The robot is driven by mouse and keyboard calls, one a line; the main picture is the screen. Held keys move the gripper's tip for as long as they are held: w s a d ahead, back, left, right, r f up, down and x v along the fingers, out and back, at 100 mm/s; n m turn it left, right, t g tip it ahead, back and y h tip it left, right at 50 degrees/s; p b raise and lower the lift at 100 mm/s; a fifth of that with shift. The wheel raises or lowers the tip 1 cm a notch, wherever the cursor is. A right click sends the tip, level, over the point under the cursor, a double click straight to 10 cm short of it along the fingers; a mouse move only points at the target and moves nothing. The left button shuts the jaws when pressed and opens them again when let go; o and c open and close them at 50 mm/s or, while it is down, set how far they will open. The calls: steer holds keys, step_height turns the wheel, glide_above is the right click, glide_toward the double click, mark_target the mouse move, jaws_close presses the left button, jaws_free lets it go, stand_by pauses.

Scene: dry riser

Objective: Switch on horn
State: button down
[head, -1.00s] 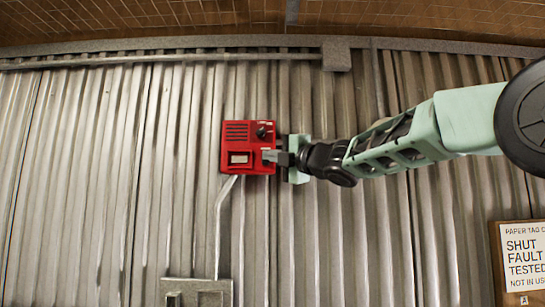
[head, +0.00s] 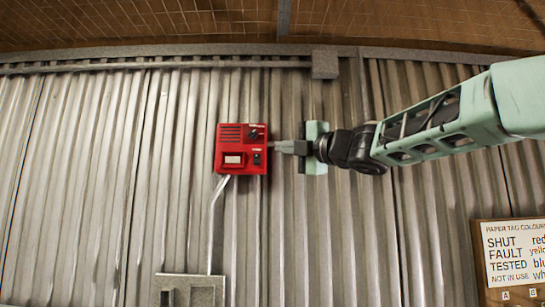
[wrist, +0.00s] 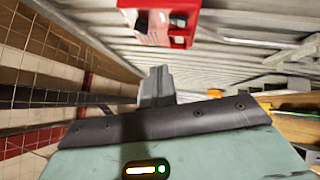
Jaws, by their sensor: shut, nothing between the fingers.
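The horn is a red box (head: 242,149) on the corrugated metal wall in the head view. It has a slatted grille at upper left, a pale window at lower left, a dark round knob (head: 253,133) at upper right and a small dark switch (head: 257,158) at lower right. My gripper (head: 275,146) is shut and empty, its tip just right of the box. In the wrist view the red box (wrist: 182,35) is at the top, with the shut fingers (wrist: 157,85) below it and apart from it. I cannot tell the switch's position.
A pale conduit (head: 212,225) runs from the box down to a grey panel (head: 190,290). A paper tag colour board (head: 512,255) is at lower right. A horizontal rail (head: 150,66) and a grey block (head: 325,64) are above. The wall left of the box is clear.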

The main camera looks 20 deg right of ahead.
steer(key=shift+r+v, duration=0.25)
steer(key=shift+v, duration=0.9)
steer(key=a+f+m+g+h+b, duration=0.15)
steer(key=a+f+m, duration=0.3)
steer(key=f, duration=0.55)
steer(key=a+f+m+g+h+b, duration=0.1)
steer(key=a+f+m+h, duration=0.3)
steer(key=f, duration=0.6)
steer(key=s+a+f+m+g+b, duration=0.1)
steer(key=s+f+m+g, duration=0.15)
steer(key=f, duration=0.55)
steer(key=s+a+f+m+g+b, duration=0.1)
steer(key=s+a+f+m+g, duration=0.15)
steer(key=f, duration=0.65)
steer(key=s+f+m+g+h+b, duration=0.1)
steer(key=s+f+g, duration=0.4)
steer(key=s+f, duration=0.6)
steer(key=s+d+f+m+g+h, duration=0.1)
steer(key=s+f+m+g+h, duration=0.2)
steer(key=s+f, duration=0.9)
steer(key=s+m+g, duration=0.1)
steer(key=s+g, duration=0.1)
steer(key=s, duration=0.3)
steer(key=shift+s+b, duration=0.2)
steer(key=shift+b, duration=0.2)
